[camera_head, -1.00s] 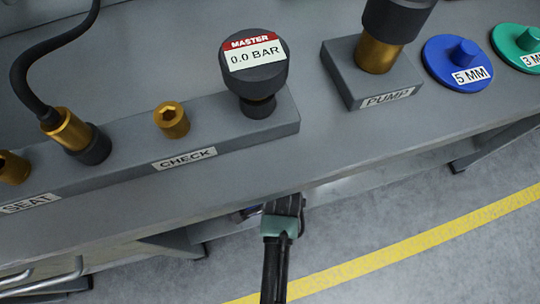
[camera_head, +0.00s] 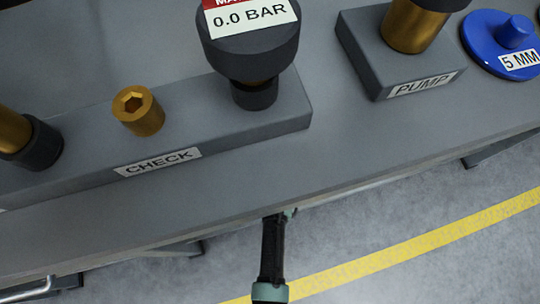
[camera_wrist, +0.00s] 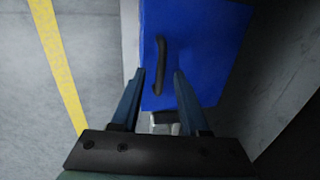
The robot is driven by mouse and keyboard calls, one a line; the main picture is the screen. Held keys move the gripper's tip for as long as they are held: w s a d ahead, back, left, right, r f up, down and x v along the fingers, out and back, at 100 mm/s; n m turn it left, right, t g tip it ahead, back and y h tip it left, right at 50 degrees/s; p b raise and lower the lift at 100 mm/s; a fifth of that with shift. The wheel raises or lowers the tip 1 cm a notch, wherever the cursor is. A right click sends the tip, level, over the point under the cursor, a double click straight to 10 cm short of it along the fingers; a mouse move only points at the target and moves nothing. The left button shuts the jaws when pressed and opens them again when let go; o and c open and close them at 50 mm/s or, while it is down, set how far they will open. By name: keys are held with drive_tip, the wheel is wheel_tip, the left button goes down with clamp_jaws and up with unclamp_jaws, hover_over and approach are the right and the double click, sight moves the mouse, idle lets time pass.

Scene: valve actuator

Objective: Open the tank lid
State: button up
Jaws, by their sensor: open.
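A blue panel (camera_wrist: 207,40) with a black bar handle (camera_wrist: 161,66) fills the upper middle of the wrist view; it looks like the tank lid. The panel looks flat, and its tank body cannot be made out. My gripper (camera_wrist: 159,75) is open, with one dark finger on each side of the handle's lower part in the picture. I cannot tell whether the fingers reach down to the handle or touch it. In the head view my arm goes in under the bench's front edge, so the fingers and the blue panel are hidden there.
The grey bench (camera_head: 340,155) overhangs my arm. On it stand the CHECK block with a brass fitting (camera_head: 138,110), the 0.0 BAR gauge (camera_head: 250,45), the PUMP block (camera_head: 405,65) and a blue 5 MM disc (camera_head: 500,42). A yellow line (camera_wrist: 60,65) crosses the open floor.

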drive_tip(key=shift+w+f, duration=0.2)
drive_tip(key=shift+f, duration=0.5)
clamp_jaws()
idle(1.0)
